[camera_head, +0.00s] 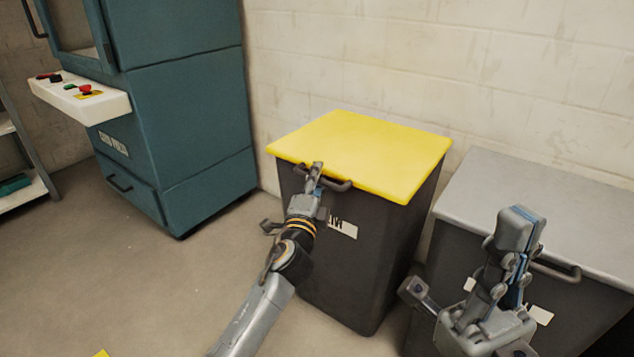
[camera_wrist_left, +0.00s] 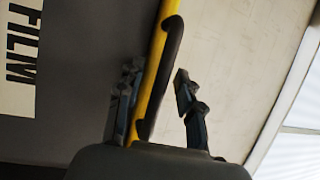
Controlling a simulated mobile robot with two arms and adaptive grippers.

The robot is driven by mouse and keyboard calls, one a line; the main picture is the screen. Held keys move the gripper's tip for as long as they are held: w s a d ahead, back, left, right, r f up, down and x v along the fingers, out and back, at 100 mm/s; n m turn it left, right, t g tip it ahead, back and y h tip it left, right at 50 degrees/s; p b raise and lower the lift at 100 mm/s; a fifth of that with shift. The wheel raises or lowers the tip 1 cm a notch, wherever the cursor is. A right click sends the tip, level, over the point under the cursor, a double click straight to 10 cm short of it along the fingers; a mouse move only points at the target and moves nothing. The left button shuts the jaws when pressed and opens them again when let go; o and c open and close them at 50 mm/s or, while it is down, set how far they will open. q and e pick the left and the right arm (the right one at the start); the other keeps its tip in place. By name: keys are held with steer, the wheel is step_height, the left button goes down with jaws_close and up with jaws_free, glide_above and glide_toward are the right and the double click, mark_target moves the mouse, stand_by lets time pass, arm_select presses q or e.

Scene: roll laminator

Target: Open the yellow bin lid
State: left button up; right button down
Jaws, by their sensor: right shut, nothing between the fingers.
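The yellow lid (camera_head: 365,150) lies flat and closed on a dark grey bin (camera_head: 385,245). A dark handle (camera_head: 341,186) sticks out at the lid's front edge. My left gripper (camera_head: 316,172) is at the left part of this handle. In the left wrist view, my left gripper (camera_wrist_left: 158,98) is open. The yellow lid edge (camera_wrist_left: 156,82) and the dark handle (camera_wrist_left: 171,42) lie between its fingers, with a gap to the right finger. My right gripper (camera_head: 522,222) is shut and empty, in front of the grey-lidded bin.
A grey-lidded bin (camera_head: 560,200) with its own handle stands to the right. A teal machine (camera_head: 185,130) with a white control panel (camera_head: 80,95) stands at the left. A pale block wall (camera_head: 420,70) is close behind the bins. Floor is clear left of the yellow-lidded bin.

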arm_select(q)
jaws_close()
steer(key=shift+r, duration=0.1)
